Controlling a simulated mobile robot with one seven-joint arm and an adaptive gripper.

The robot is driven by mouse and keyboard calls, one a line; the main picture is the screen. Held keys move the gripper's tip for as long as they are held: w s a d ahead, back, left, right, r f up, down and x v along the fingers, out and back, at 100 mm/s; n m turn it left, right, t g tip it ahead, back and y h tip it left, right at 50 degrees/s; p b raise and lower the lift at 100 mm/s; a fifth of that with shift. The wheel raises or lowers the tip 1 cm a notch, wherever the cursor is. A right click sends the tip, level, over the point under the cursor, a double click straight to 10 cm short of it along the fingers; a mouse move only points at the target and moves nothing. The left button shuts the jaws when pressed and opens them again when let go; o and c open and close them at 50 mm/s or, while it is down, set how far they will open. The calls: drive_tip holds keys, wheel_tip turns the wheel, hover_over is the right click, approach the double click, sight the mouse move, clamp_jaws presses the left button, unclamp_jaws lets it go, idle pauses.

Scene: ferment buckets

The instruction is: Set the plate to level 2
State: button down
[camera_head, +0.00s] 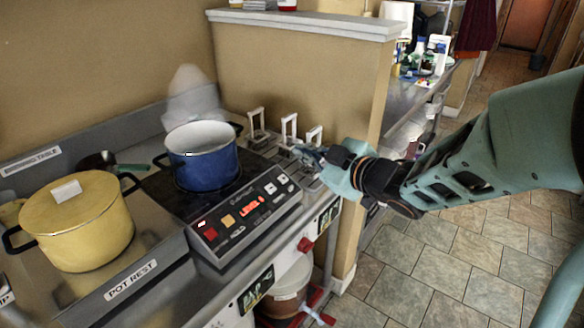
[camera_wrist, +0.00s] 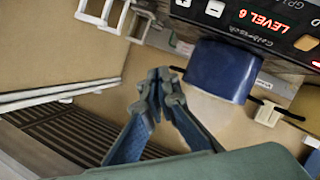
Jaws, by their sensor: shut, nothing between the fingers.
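The hot plate's sloped control panel (camera_head: 248,215) faces the front of the counter. Its red display (camera_wrist: 262,21) reads LEVEL 6 in the wrist view. White plus (camera_wrist: 183,3) and minus (camera_wrist: 214,8) buttons sit left of the display there. A blue pot (camera_head: 205,165) stands on the plate's dark top. My gripper (camera_head: 312,153) is right of the panel, near the white frames, and touches no button. In the wrist view my gripper (camera_wrist: 162,80) is shut and empty, its fingertips together, below and left of the buttons.
A yellow lidded pot (camera_head: 78,222) stands left of the plate on the pot rest. Several white upright frames (camera_head: 290,128) stand right of the plate, close to my gripper. A low wall (camera_head: 305,75) rises behind them. A red knob (camera_head: 305,244) sticks out from the counter front.

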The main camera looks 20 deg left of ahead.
sight(271, 189)
drive_tip(key=shift+s+a+f+n+g+y, duration=0.15)
drive_tip(key=shift+s+a+f+n+g, duration=0.15)
drive_tip(key=shift+s+a, duration=0.3)
drive_tip(key=shift+s+a+f+n+g+y, duration=0.1)
drive_tip(key=shift+s+a+f+g+y, duration=0.1)
drive_tip(key=shift+s+a+f, duration=0.25)
drive_tip(key=shift+a, duration=0.1)
drive_tip(key=a+f+b, duration=0.1)
drive_tip(key=f+b, duration=0.1)
drive_tip(key=a+f+b, duration=0.1)
drive_tip(key=f+b, duration=0.1)
drive_tip(key=w+a+f+b, duration=0.1)
drive_tip(key=f+b, duration=0.1)
drive_tip(key=b, duration=0.1)
drive_tip(key=shift+w+a+f, duration=0.1)
drive_tip(key=shift+f, duration=0.25)
drive_tip(key=shift+w+a+f+b, duration=0.15)
drive_tip(key=shift+a+f+b, duration=0.15)
drive_tip(key=shift+a+f, duration=0.1)
drive_tip(key=shift+d, duration=0.1)
drive_tip(key=shift+w+a+f+b, duration=0.1)
drive_tip(key=shift+a+f+b, duration=0.1)
drive_tip(key=shift+f+b, duration=0.15)
